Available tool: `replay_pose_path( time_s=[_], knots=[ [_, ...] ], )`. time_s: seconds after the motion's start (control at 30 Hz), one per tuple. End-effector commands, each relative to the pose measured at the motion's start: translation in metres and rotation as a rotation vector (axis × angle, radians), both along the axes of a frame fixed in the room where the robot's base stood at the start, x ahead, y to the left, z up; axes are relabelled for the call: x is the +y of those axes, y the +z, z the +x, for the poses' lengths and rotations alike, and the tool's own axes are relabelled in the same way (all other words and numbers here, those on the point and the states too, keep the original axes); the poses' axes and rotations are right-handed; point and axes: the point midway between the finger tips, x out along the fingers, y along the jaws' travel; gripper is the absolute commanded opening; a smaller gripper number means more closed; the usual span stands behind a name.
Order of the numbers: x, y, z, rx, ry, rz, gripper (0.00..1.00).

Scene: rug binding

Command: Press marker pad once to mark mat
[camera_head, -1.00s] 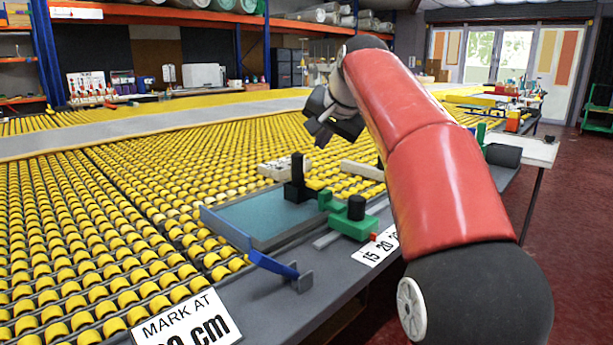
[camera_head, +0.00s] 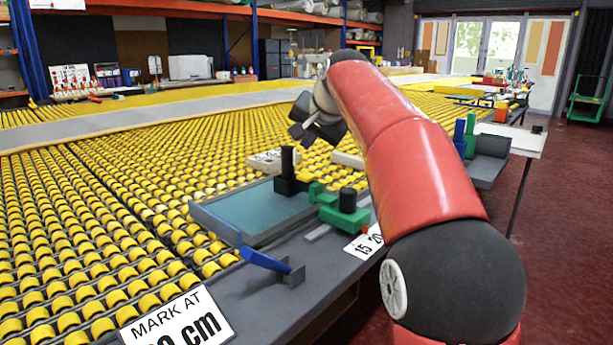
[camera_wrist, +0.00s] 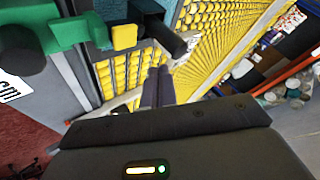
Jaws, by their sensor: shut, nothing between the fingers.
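A teal mat (camera_head: 255,212) lies in a shallow grey tray at the table edge. A black upright post on a block (camera_head: 288,176) stands at its far corner. Beside it is a green fixture with a black knob (camera_head: 346,205); I cannot tell which part is the marker pad. My gripper (camera_head: 302,133) is shut and empty, raised beyond the mat above the yellow rollers. In the wrist view my closed fingers (camera_wrist: 158,86) point past the black post (camera_wrist: 160,28), a yellow block (camera_wrist: 124,37) and the green fixture (camera_wrist: 68,33), apart from them.
A blue bar with a grey end plate (camera_head: 270,264) sits at the tray's near side. A "MARK AT" sign (camera_head: 178,322) and a number card (camera_head: 366,243) are on the front edge. White blocks (camera_head: 347,160) lie behind the post.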

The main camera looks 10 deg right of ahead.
Motion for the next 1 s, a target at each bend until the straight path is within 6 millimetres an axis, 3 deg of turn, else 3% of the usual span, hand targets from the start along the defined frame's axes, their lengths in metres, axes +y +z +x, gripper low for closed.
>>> replay_pose_path(
  time_s=[0.1,0.3,1.0],
  knots=[
    [0.000,-0.022,0.000,-0.001,0.000,0.000,0.00],
    [0.000,-0.040,0.000,-0.002,0.000,-0.001,0.00],
    [0.000,-0.046,0.000,-0.002,0.000,-0.001,0.00]
  ],
)
